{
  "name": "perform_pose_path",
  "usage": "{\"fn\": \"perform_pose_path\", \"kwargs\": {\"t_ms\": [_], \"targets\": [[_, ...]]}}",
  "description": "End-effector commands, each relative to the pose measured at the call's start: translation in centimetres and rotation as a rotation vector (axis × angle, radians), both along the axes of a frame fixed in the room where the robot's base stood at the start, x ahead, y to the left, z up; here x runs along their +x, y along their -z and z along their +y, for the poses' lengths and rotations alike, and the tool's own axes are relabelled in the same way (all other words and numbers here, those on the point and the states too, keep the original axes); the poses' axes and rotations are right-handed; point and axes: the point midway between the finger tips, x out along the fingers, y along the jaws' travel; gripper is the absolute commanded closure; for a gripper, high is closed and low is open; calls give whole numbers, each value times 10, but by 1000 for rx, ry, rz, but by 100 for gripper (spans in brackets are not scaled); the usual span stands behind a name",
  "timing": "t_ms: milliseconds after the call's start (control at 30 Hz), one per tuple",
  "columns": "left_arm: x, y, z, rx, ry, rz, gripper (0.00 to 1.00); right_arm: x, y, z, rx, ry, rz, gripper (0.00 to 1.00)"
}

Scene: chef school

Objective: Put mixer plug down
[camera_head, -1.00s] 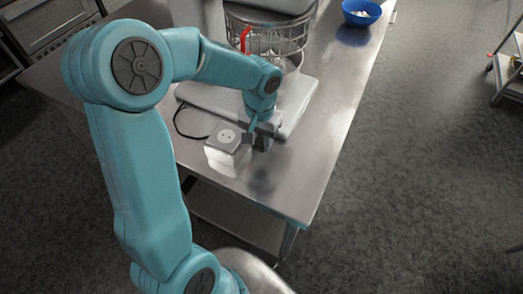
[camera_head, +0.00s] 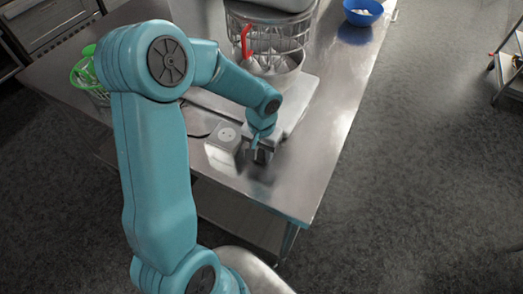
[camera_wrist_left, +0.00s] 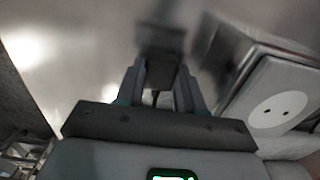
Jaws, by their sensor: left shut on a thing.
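My left gripper (camera_head: 260,153) is shut on the dark mixer plug, low over the steel table near its front edge. In the left wrist view the plug (camera_wrist_left: 160,73) sits between the fingertips, with a dark shadow or reflection on the metal beyond it. I cannot tell whether the plug touches the table. The grey socket box (camera_head: 224,138) with its white two-hole outlet (camera_wrist_left: 277,109) stands just left of the gripper in the head view, apart from it. The mixer (camera_head: 273,45) stands behind, with a wire guard and a red handle. My right gripper is out of view.
The steel table (camera_head: 325,130) is clear right of the gripper. A blue bowl (camera_head: 362,12) with white contents stands at the back right. A green item (camera_head: 84,70) is at the left, partly behind my arm. A shelf cart stands far right.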

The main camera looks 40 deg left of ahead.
Motion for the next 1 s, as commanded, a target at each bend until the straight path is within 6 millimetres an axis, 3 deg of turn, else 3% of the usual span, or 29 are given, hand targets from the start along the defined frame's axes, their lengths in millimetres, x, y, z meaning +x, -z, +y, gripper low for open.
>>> {"fn": "perform_pose_path", "kwargs": {"t_ms": [267, 300, 367, 733, 833, 1000], "targets": [[0, 5, 0, 0, 0, -1, 100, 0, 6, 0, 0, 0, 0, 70], [0, 5, 0, 0, 0, -1, 56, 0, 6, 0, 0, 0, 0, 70], [0, 5, 0, 0, 0, -1, 37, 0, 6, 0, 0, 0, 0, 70], [0, -1, 0, 0, 0, 0, 37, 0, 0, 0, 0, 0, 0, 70], [0, -14, 0, 0, 0, 0, 37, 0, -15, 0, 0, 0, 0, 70], [2, -50, 1, 3, -2, -9, 37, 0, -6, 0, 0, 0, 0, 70]]}}
